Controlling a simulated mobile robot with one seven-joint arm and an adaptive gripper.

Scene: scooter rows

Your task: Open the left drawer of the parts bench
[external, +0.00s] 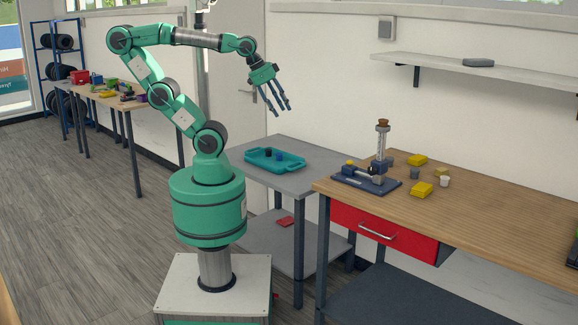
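The parts bench (490,215) has a wooden top and stands at the right. Under its front edge on the left is a red drawer (355,222) with a pale bar handle (377,234). The drawer front looks flush with the bench, so it appears closed. My gripper (276,105) hangs in the air above the grey side table, well above and to the left of the drawer. Its fingers point down and are spread apart, with nothing between them. No other drawer of this bench shows clearly.
A wall shelf (480,68) hangs above. Floor at left is clear.

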